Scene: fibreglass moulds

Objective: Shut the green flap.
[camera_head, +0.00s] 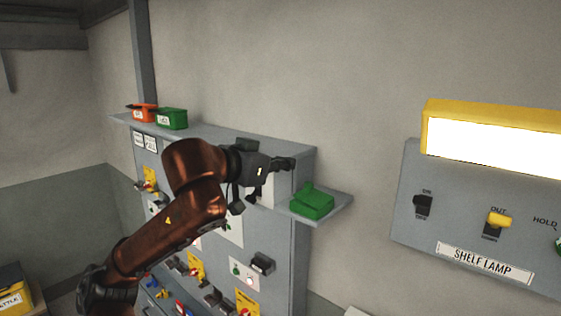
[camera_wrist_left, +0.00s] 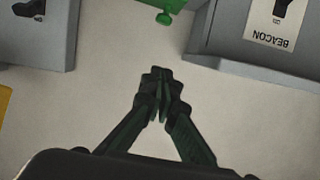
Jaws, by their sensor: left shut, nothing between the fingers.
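A green box-like piece (camera_head: 312,204) with a small raised part on top sits on the grey ledge at the right end of the panel cabinet. I cannot tell whether this is the green flap, or how far any flap on it is open. My left gripper (camera_head: 286,163) is shut and empty, above and slightly left of the green piece, apart from it. In the left wrist view the shut fingers (camera_wrist_left: 160,78) point at a pale wall. A green part (camera_wrist_left: 155,8) with a rounded knob shows at that view's top edge, mostly cut off. My right gripper is out of view.
A green bin (camera_head: 172,118) and an orange bin (camera_head: 141,112) stand on the cabinet's left top. The cabinet front carries several switches, partly behind my left arm. A shelf lamp panel (camera_head: 470,215) with a lit yellow-framed lamp (camera_head: 495,138) is on the right wall.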

